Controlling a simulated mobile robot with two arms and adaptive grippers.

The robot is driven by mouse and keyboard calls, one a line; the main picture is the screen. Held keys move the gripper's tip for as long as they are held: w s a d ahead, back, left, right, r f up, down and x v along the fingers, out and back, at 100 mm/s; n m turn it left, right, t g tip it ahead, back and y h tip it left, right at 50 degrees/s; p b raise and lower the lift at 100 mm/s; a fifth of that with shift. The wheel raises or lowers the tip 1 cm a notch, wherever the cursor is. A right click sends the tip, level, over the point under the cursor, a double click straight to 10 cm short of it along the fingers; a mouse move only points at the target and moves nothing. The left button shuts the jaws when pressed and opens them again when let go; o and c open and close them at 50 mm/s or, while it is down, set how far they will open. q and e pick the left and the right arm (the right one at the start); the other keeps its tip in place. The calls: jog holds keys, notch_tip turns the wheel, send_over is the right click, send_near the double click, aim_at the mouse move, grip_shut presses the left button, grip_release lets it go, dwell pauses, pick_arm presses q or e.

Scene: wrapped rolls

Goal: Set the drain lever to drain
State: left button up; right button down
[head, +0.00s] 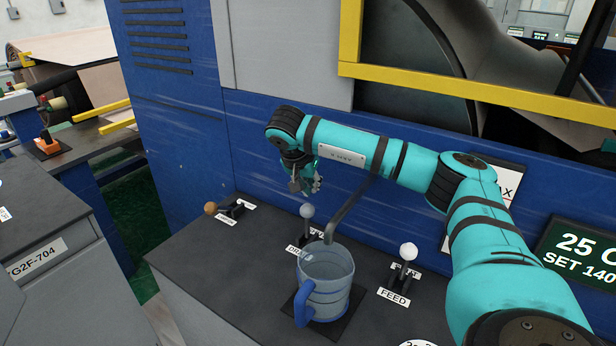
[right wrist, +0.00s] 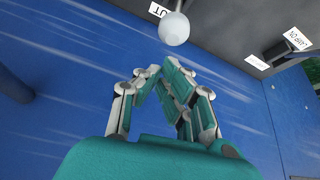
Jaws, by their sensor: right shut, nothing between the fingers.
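The lever with a grey ball knob (head: 307,211) stands on the dark console top, roughly upright. A label in front of it (head: 296,249) starts with "D", the rest hidden behind the jug; the label behind it is too small to read. I take this as the drain lever. My right gripper (head: 307,187) is shut and empty, just above and behind the knob, apart from it. In the right wrist view the closed fingers (right wrist: 160,72) point toward the pale knob (right wrist: 174,29), with a gap. A label ending in "UT" (right wrist: 158,9) shows beside it. My left gripper is not in view.
A clear jug with a blue handle (head: 326,279) stands under a bent grey pipe (head: 345,208), close right of the lever. A brown-knobbed lever (head: 211,209) lies left; a white-knobbed lever labelled FEED (head: 408,252) stands right. The blue machine wall (head: 250,130) rises behind.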

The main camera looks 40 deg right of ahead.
aim_at(307, 223)
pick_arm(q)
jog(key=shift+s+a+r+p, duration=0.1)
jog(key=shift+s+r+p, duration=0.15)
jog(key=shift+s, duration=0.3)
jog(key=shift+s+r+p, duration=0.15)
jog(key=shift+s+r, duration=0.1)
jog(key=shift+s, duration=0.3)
pick_arm(e)
jog(key=x, duration=0.5)
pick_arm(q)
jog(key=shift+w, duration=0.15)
